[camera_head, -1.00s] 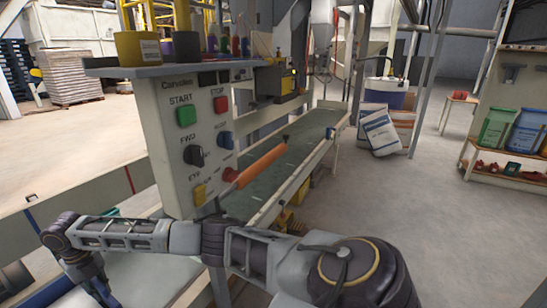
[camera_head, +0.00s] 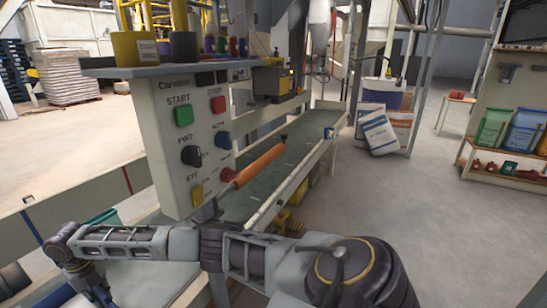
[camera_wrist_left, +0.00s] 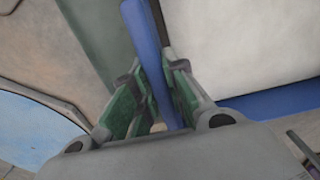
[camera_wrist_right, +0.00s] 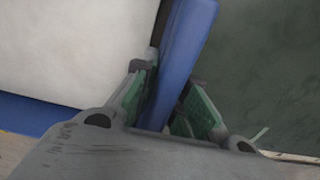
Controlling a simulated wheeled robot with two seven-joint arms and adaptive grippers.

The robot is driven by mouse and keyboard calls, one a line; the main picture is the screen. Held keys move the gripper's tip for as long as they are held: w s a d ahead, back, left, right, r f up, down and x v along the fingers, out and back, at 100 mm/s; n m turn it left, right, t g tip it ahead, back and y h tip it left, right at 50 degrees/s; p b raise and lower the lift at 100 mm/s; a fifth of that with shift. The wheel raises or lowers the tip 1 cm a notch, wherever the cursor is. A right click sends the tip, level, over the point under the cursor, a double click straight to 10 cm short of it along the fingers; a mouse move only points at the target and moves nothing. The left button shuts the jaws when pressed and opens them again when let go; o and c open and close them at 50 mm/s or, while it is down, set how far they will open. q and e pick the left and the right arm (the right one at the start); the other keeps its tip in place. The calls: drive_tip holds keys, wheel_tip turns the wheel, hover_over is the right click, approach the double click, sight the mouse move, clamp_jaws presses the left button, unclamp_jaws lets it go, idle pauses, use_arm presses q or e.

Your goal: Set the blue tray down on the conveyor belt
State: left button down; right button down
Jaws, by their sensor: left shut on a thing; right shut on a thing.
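The blue tray (camera_wrist_left: 148,35) shows in both wrist views as blue rim walls around a pale flat surface. In the left wrist view my left gripper (camera_wrist_left: 156,78) is shut on one rim wall, with a green-padded finger on each side. In the right wrist view my right gripper (camera_wrist_right: 168,85) is shut on another blue wall (camera_wrist_right: 186,35). The conveyor belt (camera_head: 292,158) is a long dark green strip behind the control panel in the head view. A dark green surface lies beyond the tray wall in the right wrist view (camera_wrist_right: 265,75). Any contact underneath is hidden.
The control panel (camera_head: 193,150) with buttons and an orange-handled lever (camera_head: 258,165) stands close to my right arm. Cans (camera_head: 135,48) sit on the shelf above it. Sacks (camera_head: 378,132) stand past the belt. The floor at right is open.

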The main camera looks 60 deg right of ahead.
use_arm(q)
drive_tip(key=shift+f, duration=0.6)
use_arm(e)
drive_tip(key=shift+f, duration=0.6)
use_arm(q)
drive_tip(key=c, duration=1.4)
unclamp_jaws()
drive_tip(key=shift+c, duration=0.2)
use_arm(e)
drive_tip(key=c, duration=1.4)
unclamp_jaws()
drive_tip(key=shift+c, duration=0.2)
use_arm(q)
drive_tip(key=shift+r, duration=0.1)
drive_tip(key=shift+r, duration=5.85)
use_arm(e)
drive_tip(key=shift+r, duration=0.1)
drive_tip(key=shift+r, duration=3.65)
use_arm(q)
drive_tip(key=shift+r, duration=0.1)
use_arm(e)
drive_tip(key=shift+o, duration=0.4)
